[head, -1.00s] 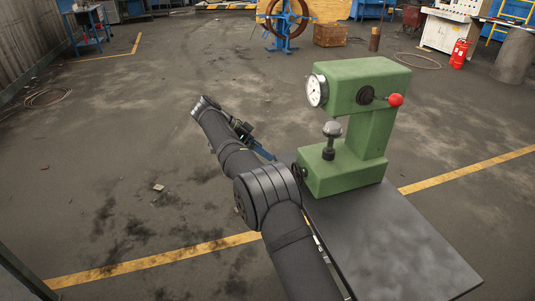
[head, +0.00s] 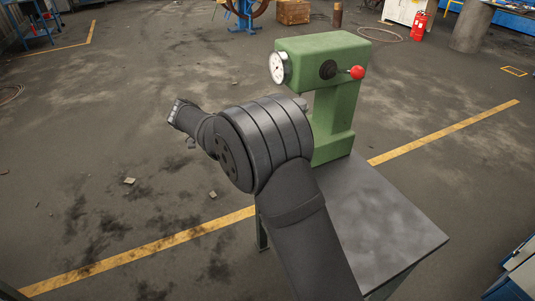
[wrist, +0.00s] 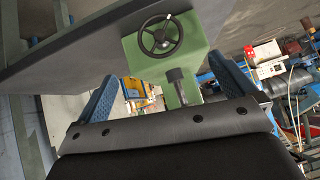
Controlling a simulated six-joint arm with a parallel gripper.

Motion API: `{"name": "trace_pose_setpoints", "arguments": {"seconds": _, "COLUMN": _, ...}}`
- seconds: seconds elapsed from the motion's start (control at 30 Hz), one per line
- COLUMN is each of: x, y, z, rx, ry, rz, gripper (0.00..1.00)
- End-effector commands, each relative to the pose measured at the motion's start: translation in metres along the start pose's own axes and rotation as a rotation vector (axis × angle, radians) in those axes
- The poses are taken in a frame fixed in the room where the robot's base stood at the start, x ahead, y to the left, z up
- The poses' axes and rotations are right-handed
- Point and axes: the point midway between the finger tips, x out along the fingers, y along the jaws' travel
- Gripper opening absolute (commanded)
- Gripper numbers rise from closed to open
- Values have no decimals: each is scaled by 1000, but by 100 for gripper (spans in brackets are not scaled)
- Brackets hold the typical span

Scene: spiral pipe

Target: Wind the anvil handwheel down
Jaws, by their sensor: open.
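The green tester (head: 322,62) stands on a dark table (head: 390,215) in the head view, with a white dial (head: 278,68) and a red-knobbed lever (head: 357,72). My arm hides its lower front there, including the handwheel. In the wrist view the black spoked handwheel (wrist: 160,35) is on the green base (wrist: 196,38), ahead of and beyond my fingertips. A dark post (wrist: 180,85) rises from the base near it. My gripper (wrist: 162,68) is open and empty, its blue fingers apart on either side of the handwheel's line, not touching it.
The table's dark surface fills the upper left of the wrist view, near the left finger. A red fire extinguisher (head: 421,26) and a wooden crate (head: 292,12) stand far back. The floor left of the tester is largely clear.

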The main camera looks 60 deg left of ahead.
Motion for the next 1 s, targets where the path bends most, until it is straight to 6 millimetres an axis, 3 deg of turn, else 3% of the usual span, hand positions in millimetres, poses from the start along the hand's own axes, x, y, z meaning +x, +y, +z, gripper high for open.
{"name": "trace_pose_setpoints", "arguments": {"seconds": 0.3, "x": 72, "y": 1, "z": -1, "rx": 0, "ry": 1, "rz": 6, "gripper": 100}}
{"name": "trace_pose_setpoints", "arguments": {"seconds": 0.6, "x": 128, "y": 1, "z": 0, "rx": 0, "ry": 1, "rz": 4, "gripper": 100}}
{"name": "trace_pose_setpoints", "arguments": {"seconds": 0.8, "x": 144, "y": 0, "z": 0, "rx": 0, "ry": 0, "rz": 2, "gripper": 100}}
{"name": "trace_pose_setpoints", "arguments": {"seconds": 1.0, "x": 147, "y": 0, "z": 0, "rx": 0, "ry": 0, "rz": 2, "gripper": 100}}
